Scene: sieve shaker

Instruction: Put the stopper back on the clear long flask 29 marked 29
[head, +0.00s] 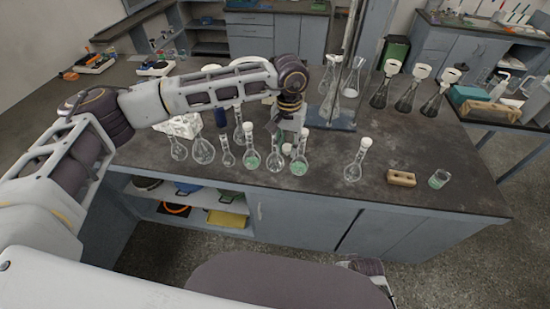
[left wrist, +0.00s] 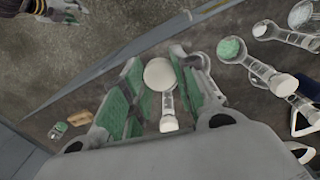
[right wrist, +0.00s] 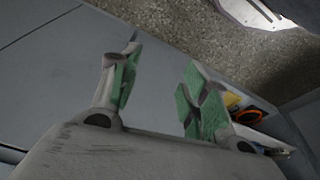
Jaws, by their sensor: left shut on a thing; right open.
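My left gripper (head: 289,136) reaches down among the flasks at the middle of the bench. In the left wrist view it (left wrist: 158,80) is shut on a white round-topped stopper (left wrist: 160,74), held between the green pads. The stopper (head: 287,148) shows below the fingers in the head view. A white-capped neck (left wrist: 168,123) shows just behind it. Clear flasks (head: 203,151) stand upright in a row at left, and a capped one (head: 354,164) stands apart at right. Number 29 is not legible, so I cannot tell which flask bears it. My right gripper (right wrist: 160,85) is open and empty, low before the cabinet.
Green-filled flasks (head: 299,167) (head: 251,160) stand close around my left gripper. A wooden block (head: 401,178) and a small beaker (head: 439,179) sit at right. The front right of the bench (head: 465,200) is free.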

